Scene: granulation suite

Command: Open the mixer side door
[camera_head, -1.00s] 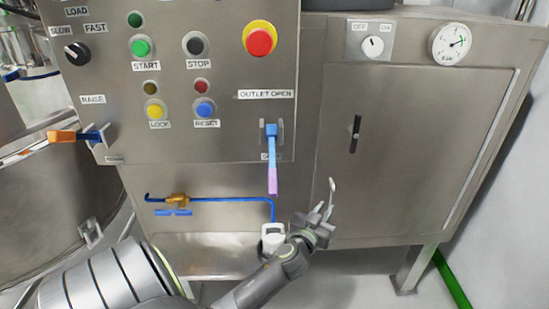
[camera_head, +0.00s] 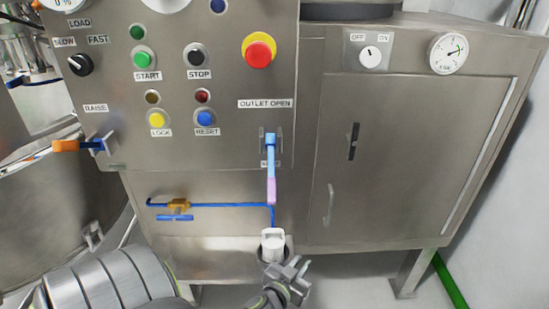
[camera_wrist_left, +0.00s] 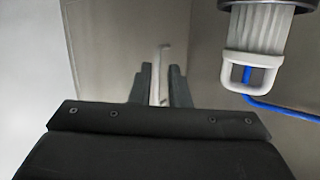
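The steel side door (camera_head: 420,140) is at the right of the head view and looks closed. It has a black latch (camera_head: 353,141) at its upper left and a slim pale upright handle (camera_head: 331,204) at its lower left. My left gripper (camera_head: 301,268) is below and left of that handle, apart from it in the head view. In the left wrist view my two dark fingers (camera_wrist_left: 160,84) stand apart, and the pale handle (camera_wrist_left: 161,72) shows in line with the gap between them. Whether it lies between the fingertips is unclear. My right gripper is not in view.
A control panel (camera_head: 225,90) with buttons and a blue-and-pink lever (camera_head: 271,170) overhangs at the left. A white-framed filter cup (camera_head: 273,243) on a blue pipe (camera_head: 235,205) is close beside my left gripper; it also shows in the wrist view (camera_wrist_left: 255,65).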

